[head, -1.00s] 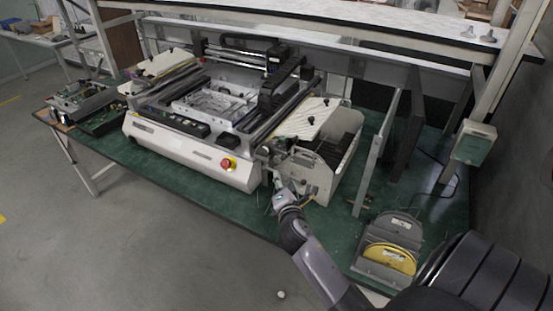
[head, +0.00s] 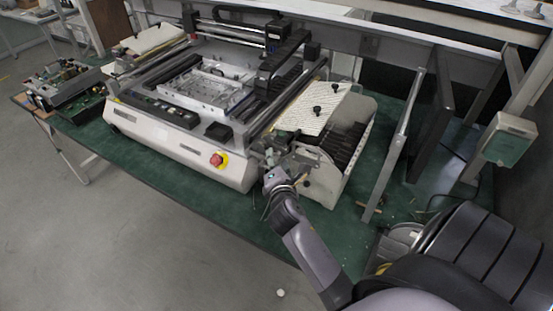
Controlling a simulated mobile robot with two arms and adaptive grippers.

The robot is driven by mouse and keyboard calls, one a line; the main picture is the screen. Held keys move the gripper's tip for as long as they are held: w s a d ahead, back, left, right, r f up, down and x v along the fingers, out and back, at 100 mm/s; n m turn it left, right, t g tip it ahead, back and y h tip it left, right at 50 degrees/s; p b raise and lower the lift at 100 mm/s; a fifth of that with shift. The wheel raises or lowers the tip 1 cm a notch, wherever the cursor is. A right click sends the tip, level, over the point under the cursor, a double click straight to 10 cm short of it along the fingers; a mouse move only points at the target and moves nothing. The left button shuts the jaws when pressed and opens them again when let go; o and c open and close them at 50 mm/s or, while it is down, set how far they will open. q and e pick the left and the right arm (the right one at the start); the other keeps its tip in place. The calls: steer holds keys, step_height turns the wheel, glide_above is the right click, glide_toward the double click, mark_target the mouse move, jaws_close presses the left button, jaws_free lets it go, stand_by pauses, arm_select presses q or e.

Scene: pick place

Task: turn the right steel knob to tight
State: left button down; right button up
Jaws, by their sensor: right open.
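A white benchtop machine (head: 165,131) stands on the green bench with a feeder unit (head: 336,187) at its right end. My right gripper (head: 270,168) is at the near left corner of that feeder unit, just right of the machine's front corner. Its jaws are open, but the fingers are small and blend into the metal parts behind them. I cannot pick out the right steel knob for certain; the arm and gripper may cover it. I cannot tell whether the gripper touches anything. My left gripper is not in view.
A red emergency button on a yellow base (head: 217,160) sits on the machine's front, left of the gripper. A grey metal post (head: 391,150) rises right of the feeder. Circuit boards (head: 65,82) lie at the far left.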

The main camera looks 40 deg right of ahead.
steer(key=shift+s, duration=0.1)
steer(key=shift+c, duration=0.8)
jaws_close()
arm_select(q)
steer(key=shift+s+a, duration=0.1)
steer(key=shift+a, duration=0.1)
arm_select(e)
steer(key=shift+f+b, duration=0.25)
steer(key=shift+b, duration=0.4)
arm_select(q)
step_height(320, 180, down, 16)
steer(key=b, duration=1.5)
arm_select(e)
steer(key=shift+f+m+t+h, duration=0.15)
steer(key=shift+m+t+h, duration=0.3)
steer(key=shift+m+t, duration=0.75)
steer(key=shift+f+m+t+h, duration=0.15)
steer(key=shift+m+t+h, duration=0.45)
steer(key=shift+m, duration=1)
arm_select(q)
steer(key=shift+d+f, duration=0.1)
